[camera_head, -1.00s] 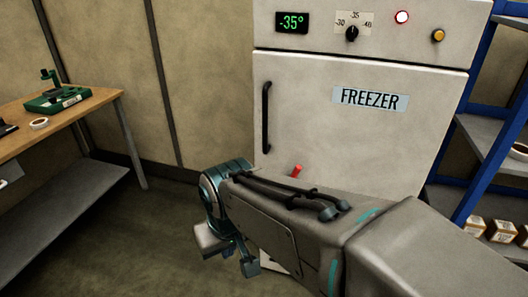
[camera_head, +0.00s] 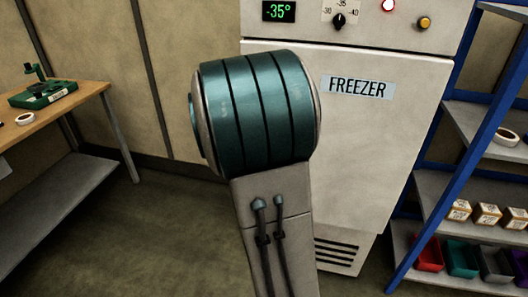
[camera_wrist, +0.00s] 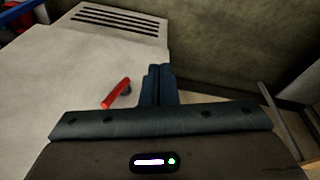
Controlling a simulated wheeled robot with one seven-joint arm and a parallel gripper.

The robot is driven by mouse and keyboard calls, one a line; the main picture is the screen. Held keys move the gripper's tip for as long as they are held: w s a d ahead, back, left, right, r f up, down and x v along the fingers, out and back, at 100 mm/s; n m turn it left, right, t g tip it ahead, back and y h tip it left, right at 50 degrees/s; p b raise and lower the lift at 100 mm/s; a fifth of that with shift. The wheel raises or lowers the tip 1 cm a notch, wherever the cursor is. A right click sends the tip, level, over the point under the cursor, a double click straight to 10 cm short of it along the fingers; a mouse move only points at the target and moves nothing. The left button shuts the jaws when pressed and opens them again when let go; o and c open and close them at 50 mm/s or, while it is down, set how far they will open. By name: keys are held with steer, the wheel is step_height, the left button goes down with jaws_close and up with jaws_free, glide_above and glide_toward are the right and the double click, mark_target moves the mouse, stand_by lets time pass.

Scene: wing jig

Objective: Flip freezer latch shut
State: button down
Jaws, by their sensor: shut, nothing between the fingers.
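The freezer (camera_head: 385,135) is a pale cabinet with its door closed, in the middle of the head view. Its handle and latch are hidden there behind my arm. In the wrist view the freezer front (camera_wrist: 70,70) fills the left side, and the red latch lever (camera_wrist: 116,94) sticks out from it on a dark pivot, lying at a slant. My gripper (camera_wrist: 160,72) is shut and empty, just right of the latch in the wrist view, with a visible gap between them in the picture. I cannot tell its depth from the latch. My gripper is hidden in the head view.
A workbench (camera_head: 60,100) with a green device (camera_head: 42,92) stands at the left. A blue-framed shelf (camera_head: 480,130) with boxes and coloured bins is at the right, close to the freezer. Open floor (camera_head: 150,230) lies between bench and freezer.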

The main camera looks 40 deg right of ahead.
steer(key=w+d+f+m+h, duration=0.1)
steer(key=w+d+h, duration=0.1)
steer(key=w+d, duration=0.2)
steer(key=w+d+f+m+g+h, duration=0.1)
steer(key=w+d, duration=0.3)
steer(key=d, duration=0.5)
steer(key=shift+w+d+m+h, duration=0.3)
steer(key=shift+w+d+h, duration=0.1)
steer(key=shift+h, duration=0.4)
steer(key=shift+s+f, duration=0.1)
steer(key=shift+f, duration=0.1)
steer(key=p+x, duration=0.1)
steer(key=x, duration=0.8)
steer(key=shift+d+f+p, duration=0.25)
steer(key=shift+f+p, duration=0.05)
steer(key=shift+f, duration=0.05)
steer(key=shift+s, duration=0.15)
